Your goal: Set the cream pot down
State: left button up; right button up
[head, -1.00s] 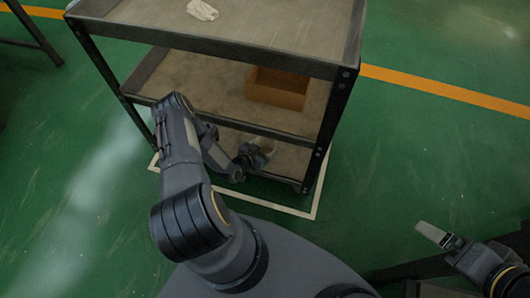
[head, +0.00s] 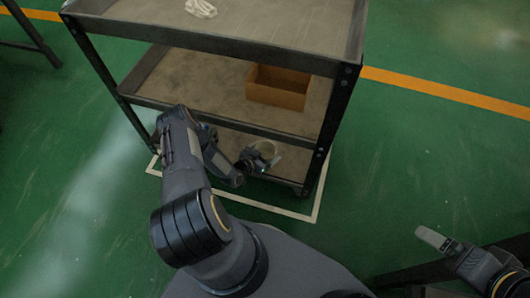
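The cream pot (head: 266,148) shows small at the lower shelf of the cart, at the end of my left arm, partly hidden by the gripper. My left gripper (head: 267,158) is right at the pot, with pale fingers against its near side. I cannot tell whether the fingers grip it or whether its base touches the shelf. My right gripper (head: 433,237) is at the lower right, away from the cart, with nothing visible in it. Its fingers overlap from this angle, so its opening cannot be told.
The grey cart has a top shelf (head: 270,22) with a crumpled white cloth (head: 201,8), a middle shelf (head: 195,85) with an open cardboard box (head: 278,88), and a lower shelf (head: 292,165). The middle shelf's edge and a right post (head: 335,125) bound the lower space.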

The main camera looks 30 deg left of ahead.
pick_arm(q)
jog(key=shift+o, duration=0.3)
jog(key=shift+r, duration=0.15)
jog(key=shift+s+r+p, duration=0.1)
jog(key=shift+s+p, duration=0.1)
jog(key=shift+p, duration=0.1)
jog(key=p+v, duration=0.3)
jog(key=v, duration=0.7)
jog(key=shift+s+a+r, duration=0.1)
jog(key=shift+s+r, duration=0.05)
jog(key=shift+s, duration=0.15)
jog(key=shift+s+r, duration=0.1)
jog(key=shift+s, duration=0.3)
